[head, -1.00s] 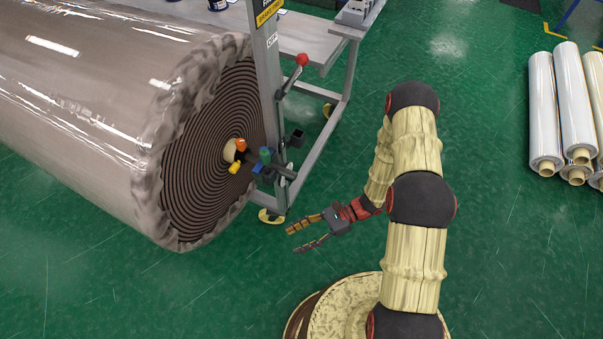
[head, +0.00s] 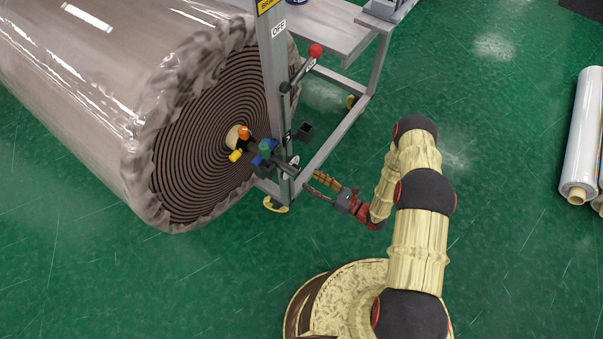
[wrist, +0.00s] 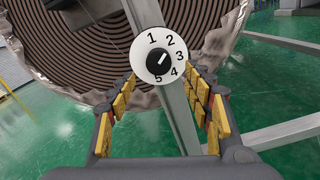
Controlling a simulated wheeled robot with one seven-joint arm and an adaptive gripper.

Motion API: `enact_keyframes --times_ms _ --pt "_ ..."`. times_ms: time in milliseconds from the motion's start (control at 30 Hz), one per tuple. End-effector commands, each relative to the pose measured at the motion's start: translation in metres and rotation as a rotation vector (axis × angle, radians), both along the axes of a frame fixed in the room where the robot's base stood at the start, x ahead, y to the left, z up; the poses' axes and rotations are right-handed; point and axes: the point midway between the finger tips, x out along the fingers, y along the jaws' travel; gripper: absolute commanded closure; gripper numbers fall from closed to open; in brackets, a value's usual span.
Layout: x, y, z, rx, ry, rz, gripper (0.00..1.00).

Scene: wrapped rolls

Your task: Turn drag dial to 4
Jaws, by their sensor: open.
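The drag dial (wrist: 150,70) is a white disc with numbers 1 to 5 and a black centre knob (wrist: 158,61), on a grey post. The knob's short white mark points up and right, roughly between 2 and 3. In the head view the dial (head: 294,161) is small, seen nearly edge-on on the stand. My gripper (wrist: 163,88) is open and empty. Its yellow-padded fingers are spread to either side below the dial, apart from the knob. In the head view my gripper (head: 313,184) is just right of and below the dial.
A large wrapped roll (head: 90,90) fills the left, behind the grey metal stand (head: 274,90). A red-knobbed lever (head: 315,51) rises above the dial. A slanting frame bar (head: 335,145) runs close to my gripper. White rolls (head: 583,140) lie at far right; green floor between is clear.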

Motion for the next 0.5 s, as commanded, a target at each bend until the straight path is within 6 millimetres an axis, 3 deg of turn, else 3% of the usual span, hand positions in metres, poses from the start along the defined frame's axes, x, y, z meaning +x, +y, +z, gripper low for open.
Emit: enact_keyframes --times_ms 300,500 --pt "0.027 0.038 -0.002 -0.001 -0.001 0.006 0.49" --pt "0.036 0.050 -0.001 0.000 0.001 0.003 0.49"
